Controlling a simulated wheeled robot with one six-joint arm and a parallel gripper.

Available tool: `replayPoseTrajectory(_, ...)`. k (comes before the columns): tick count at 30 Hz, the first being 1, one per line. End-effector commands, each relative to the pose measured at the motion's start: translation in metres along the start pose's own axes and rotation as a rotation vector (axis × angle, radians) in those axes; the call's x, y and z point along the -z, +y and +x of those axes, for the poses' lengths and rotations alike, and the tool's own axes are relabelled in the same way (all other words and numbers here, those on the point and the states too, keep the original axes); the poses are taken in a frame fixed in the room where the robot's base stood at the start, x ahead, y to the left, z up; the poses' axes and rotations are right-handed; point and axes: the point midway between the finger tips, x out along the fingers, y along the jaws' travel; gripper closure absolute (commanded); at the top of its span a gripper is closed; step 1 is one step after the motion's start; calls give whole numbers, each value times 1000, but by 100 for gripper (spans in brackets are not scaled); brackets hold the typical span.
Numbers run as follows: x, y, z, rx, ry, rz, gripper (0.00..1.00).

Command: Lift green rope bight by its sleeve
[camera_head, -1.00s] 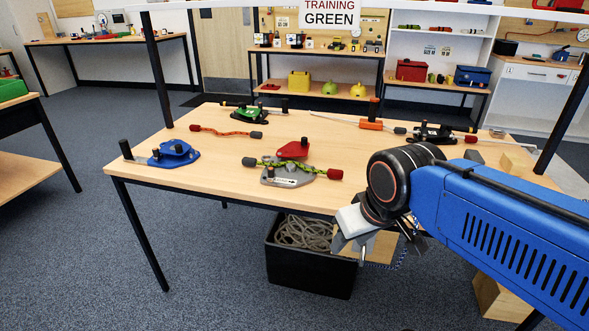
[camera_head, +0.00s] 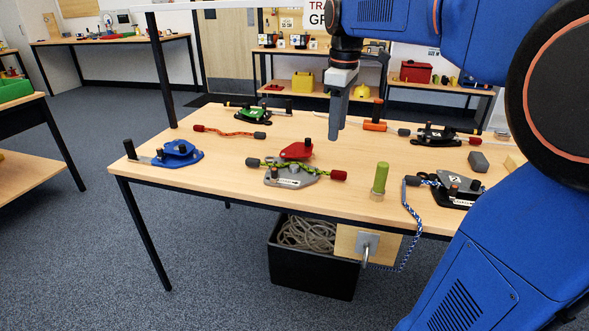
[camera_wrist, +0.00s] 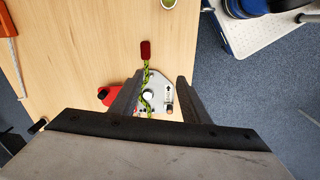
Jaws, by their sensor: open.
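The green rope (camera_head: 272,165) is yellow-green with dark flecks and lies across a grey plate device (camera_head: 285,181) with a red cam (camera_head: 297,150). My gripper (camera_head: 337,136) points down above the table, apart from the rope, open and empty. In the wrist view, the rope (camera_wrist: 146,78) and one red sleeve (camera_wrist: 146,50) show between and beyond the open fingers (camera_wrist: 160,80). The gripper body hides the rope's other end there.
A green-topped post (camera_head: 380,178) stands at the table's front edge. A blue-and-white rope (camera_head: 408,232) hangs over that edge beside a dark device (camera_head: 455,190). A blue device (camera_head: 175,154) sits at left, an orange rope (camera_head: 230,132) behind. A black bin (camera_head: 312,272) is on the floor.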

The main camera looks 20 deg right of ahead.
Motion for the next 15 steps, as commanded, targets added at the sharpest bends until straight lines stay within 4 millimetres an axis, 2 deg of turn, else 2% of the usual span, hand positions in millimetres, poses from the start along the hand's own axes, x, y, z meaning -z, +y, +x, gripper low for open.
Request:
replayPoseTrajectory(1,5,13,-2,13,-10,-29,58)
replayPoseTrajectory(3,10,26,-6,28,-19,-72,58)
replayPoseTrajectory(6,15,39,-9,44,-29,-116,58)
replayPoseTrajectory(11,18,48,-8,56,-34,-148,58)
replayPoseTrajectory(15,17,46,8,58,-36,-150,58)
